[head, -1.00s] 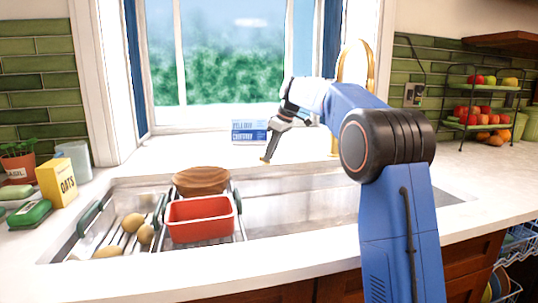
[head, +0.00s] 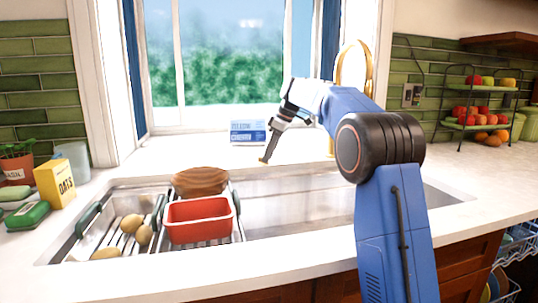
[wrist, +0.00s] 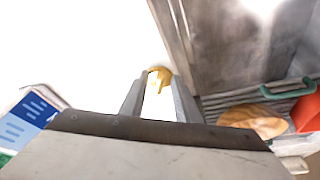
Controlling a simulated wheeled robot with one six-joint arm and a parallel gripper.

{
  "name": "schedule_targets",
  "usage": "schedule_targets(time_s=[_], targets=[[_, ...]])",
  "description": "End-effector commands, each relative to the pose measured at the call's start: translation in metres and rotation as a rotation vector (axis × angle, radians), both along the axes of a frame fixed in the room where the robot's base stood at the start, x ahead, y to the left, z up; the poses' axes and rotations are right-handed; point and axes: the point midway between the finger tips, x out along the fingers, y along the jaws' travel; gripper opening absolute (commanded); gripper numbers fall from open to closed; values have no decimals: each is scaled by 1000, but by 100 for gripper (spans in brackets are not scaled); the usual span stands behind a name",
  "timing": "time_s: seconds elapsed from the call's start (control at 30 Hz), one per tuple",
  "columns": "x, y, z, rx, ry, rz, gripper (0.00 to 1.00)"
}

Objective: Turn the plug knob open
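A small gold knob (wrist: 160,74) shows in the wrist view on the white counter, beside the sink's edge. My gripper (wrist: 158,88) is open, with a gap between its two fingers. The knob appears at the far end of this gap, between or just beyond the fingertips. I cannot tell whether a finger touches it. In the head view my gripper (head: 265,158) points down at the back rim of the steel sink (head: 300,195). I cannot make out the knob there.
A blue and white box (head: 248,132) stands behind my gripper on the counter. A gold faucet (head: 354,65) rises behind my arm. A wooden bowl (head: 200,181), a red tub (head: 199,219) and potatoes (head: 132,223) occupy the sink's left part; its right part looks empty.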

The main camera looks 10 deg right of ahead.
Motion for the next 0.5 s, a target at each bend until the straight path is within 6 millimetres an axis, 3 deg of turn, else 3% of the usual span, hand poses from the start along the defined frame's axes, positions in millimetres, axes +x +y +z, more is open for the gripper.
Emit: schedule_targets(time_s=[0.33, 0.5], targets=[[0, -1, 2, 0, 0, 0, 29], [-3, -7, 19, 0, -2, -1, 29]])
